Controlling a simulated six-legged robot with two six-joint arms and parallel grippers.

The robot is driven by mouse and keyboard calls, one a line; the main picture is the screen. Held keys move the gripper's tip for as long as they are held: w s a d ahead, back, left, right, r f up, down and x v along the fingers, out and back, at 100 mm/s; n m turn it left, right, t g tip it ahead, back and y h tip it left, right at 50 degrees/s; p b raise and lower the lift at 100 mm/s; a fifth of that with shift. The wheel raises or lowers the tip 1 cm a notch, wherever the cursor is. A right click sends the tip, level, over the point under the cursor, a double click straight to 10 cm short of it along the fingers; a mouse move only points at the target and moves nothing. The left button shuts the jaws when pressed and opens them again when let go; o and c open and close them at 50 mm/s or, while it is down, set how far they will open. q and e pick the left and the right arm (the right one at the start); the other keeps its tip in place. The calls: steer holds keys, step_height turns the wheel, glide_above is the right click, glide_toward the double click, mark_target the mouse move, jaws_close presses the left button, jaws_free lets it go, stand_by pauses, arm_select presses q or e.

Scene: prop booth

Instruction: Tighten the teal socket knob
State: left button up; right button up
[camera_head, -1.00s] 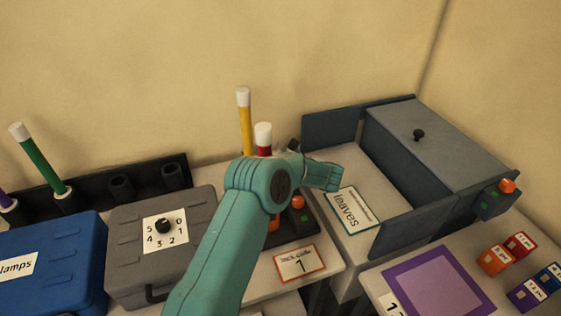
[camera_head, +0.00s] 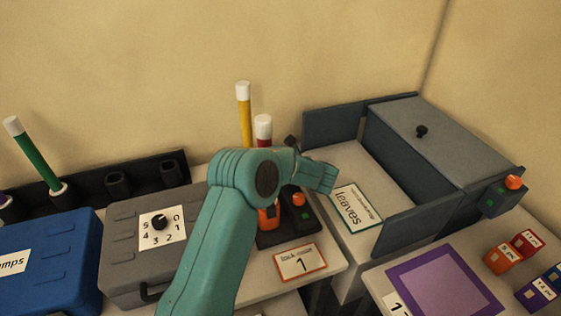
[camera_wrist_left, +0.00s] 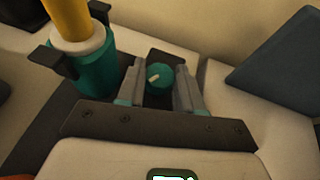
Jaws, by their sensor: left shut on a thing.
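The teal knob (camera_wrist_left: 160,82), round with a pale pointer mark, shows in the left wrist view. My left gripper (camera_wrist_left: 159,70) is shut on it, with one grey finger on each side. To the left of the knob, a yellow tube (camera_wrist_left: 72,18) with a pale collar stands in a teal socket (camera_wrist_left: 96,68), with dark clamp arms beside it. In the head view the yellow tube (camera_head: 244,115) stands behind my teal arm, which hides the knob, the socket and most of the gripper. My right gripper is not in view.
A red tube with a white cap (camera_head: 263,127) stands near the yellow one. A grey case with a numbered dial (camera_head: 160,223) and a blue case (camera_head: 50,265) stand left. A grey bin with a "leaves" card (camera_head: 356,209) is right. A purple-framed mat (camera_head: 402,275) lies front right.

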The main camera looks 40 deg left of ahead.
arm_select(q)
steer(key=o, duration=1)
steer(key=shift+o, duration=0.2)
steer(key=shift+d, duration=0.15)
steer(key=shift+d+r, duration=0.15)
steer(key=shift+d, duration=0.15)
steer(key=b+v, duration=0.2)
steer(key=v, duration=1.3)
steer(key=shift+s+d+b, duration=0.2)
steer(key=shift+s+b, duration=0.05)
steer(key=shift+b, duration=0.1)
